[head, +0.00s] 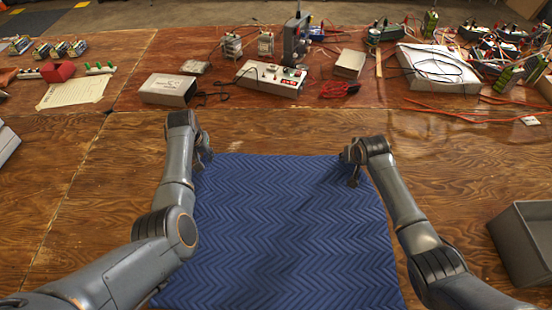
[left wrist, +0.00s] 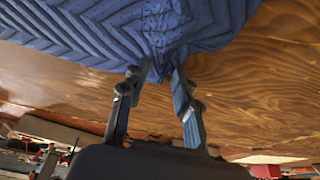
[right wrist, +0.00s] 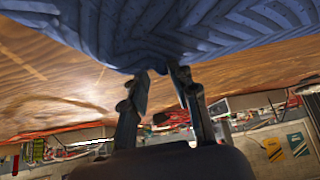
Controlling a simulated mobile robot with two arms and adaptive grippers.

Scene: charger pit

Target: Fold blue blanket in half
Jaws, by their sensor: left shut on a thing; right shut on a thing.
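The blue blanket (head: 290,230) with a zigzag pattern lies spread on the wooden table in the head view, its near end running out of the picture. My left gripper (head: 203,160) is at its far left corner. In the left wrist view the left fingers (left wrist: 160,78) are closed on the bunched edge of the blanket (left wrist: 150,25). My right gripper (head: 354,178) is at the far right corner. In the right wrist view the right fingers (right wrist: 160,80) pinch the gathered edge of the blanket (right wrist: 180,30). The fingertips are partly hidden by cloth.
The wooden table (head: 90,190) is bare left of the blanket. Beyond the far edge stand a white control box (head: 270,78), a grey box (head: 168,90) and red cables (head: 340,89). A grey bin (head: 525,240) is at the right.

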